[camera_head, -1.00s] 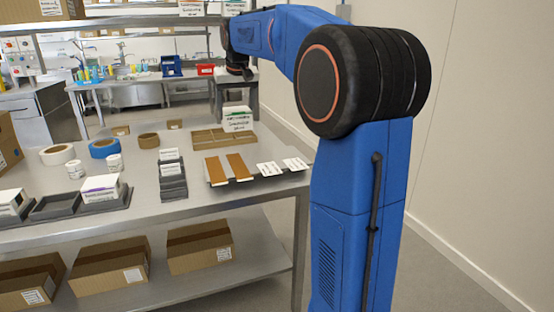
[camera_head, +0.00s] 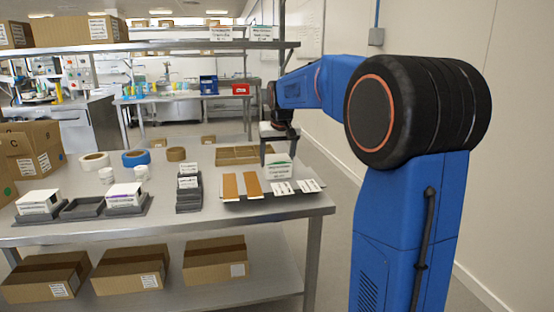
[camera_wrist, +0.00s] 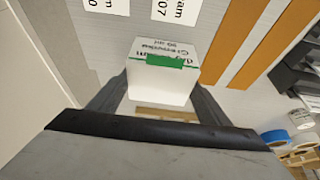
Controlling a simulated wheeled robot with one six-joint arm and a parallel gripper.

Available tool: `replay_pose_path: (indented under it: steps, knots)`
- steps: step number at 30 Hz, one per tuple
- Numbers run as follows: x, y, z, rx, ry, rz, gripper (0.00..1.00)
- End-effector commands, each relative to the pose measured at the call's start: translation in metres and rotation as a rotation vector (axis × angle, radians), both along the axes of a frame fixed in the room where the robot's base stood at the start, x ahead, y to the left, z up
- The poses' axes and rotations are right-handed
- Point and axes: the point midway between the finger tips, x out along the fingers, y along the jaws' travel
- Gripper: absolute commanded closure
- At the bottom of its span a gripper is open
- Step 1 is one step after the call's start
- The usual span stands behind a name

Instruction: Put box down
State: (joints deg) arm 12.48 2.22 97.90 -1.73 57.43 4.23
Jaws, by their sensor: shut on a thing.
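A white box (camera_head: 279,168) with black print and a green stripe is held by my gripper (camera_head: 280,152) at the right end of the table. In the wrist view the box (camera_wrist: 163,72) sits upside down in the picture between the two fingers (camera_wrist: 160,105), which are shut on its sides. In the head view the box appears just behind the white cards (camera_head: 297,187). I cannot tell whether its underside touches the tabletop.
A tan divided tray (camera_head: 238,155) is behind. A grey stepped holder (camera_head: 188,194), tape rolls (camera_head: 136,158) and cardboard boxes stand further left. Bare metal tabletop (camera_head: 165,210) shows at the front.

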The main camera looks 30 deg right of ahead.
Motion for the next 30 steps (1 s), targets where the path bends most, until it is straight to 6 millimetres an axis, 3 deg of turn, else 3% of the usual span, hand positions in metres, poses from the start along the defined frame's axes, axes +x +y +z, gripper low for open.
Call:
replay_pose_path:
  steps: [8, 9, 11, 12, 23, 30]
  knots:
    - [0.0, 0.0, -0.001, 0.0, 0.0, 0.0, 0.5]
    - [0.0, 0.0, -0.002, 0.0, 0.0, 0.0, 0.27]
    - [0.0, 0.0, -0.002, 0.0, 0.0, 0.0, 0.12]
    - [0.0, 0.0, -0.002, 0.0, 0.0, 0.0, 0.1]
    - [0.0, 0.0, 0.003, 0.0, -0.001, 0.0, 0.1]
    - [-0.013, 0.004, 0.036, -0.001, -0.004, 0.0, 0.1]
